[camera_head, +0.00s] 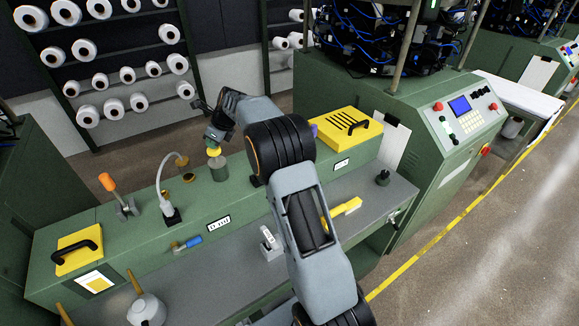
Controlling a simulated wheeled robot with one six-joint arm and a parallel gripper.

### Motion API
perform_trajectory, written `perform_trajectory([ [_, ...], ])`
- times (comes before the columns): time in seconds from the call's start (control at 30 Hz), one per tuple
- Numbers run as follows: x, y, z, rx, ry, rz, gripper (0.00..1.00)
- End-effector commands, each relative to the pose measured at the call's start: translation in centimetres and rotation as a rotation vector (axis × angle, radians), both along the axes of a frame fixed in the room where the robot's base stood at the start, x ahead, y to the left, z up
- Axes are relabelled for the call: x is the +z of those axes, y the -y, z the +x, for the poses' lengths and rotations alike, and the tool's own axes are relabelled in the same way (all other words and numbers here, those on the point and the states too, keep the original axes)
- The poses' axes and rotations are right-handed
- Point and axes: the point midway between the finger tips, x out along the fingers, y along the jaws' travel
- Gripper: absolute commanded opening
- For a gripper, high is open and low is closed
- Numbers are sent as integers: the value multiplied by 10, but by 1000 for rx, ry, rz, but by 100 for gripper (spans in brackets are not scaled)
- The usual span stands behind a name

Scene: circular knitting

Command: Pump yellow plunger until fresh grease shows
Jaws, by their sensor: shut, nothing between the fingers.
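The yellow plunger (214,152) shows as a small yellow cap on top of a short grey-green cylinder (219,171), which stands on the green machine housing. My gripper (213,141) points down right above the yellow cap, at the far end of my arm. Its fingers are shut with nothing between them. It looks to be at or just over the cap; I cannot tell whether they touch. The fingertips are small and partly hidden by the wrist. No grease can be made out at this size.
Left of the plunger stand a brass fitting (182,161) with a white hose and an orange-handled lever (107,182). A blue-handled valve (191,242) is on the housing front. A yellow vented box (345,137) stands right. A grey oil can (146,309) is at lower left.

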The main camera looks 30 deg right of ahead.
Motion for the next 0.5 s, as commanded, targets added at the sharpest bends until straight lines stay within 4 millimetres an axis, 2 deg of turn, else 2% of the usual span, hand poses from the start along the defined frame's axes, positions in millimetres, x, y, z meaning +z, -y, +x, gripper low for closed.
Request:
perform_trajectory([
  [0.5,-14,0,0,-1,0,0,0],
])
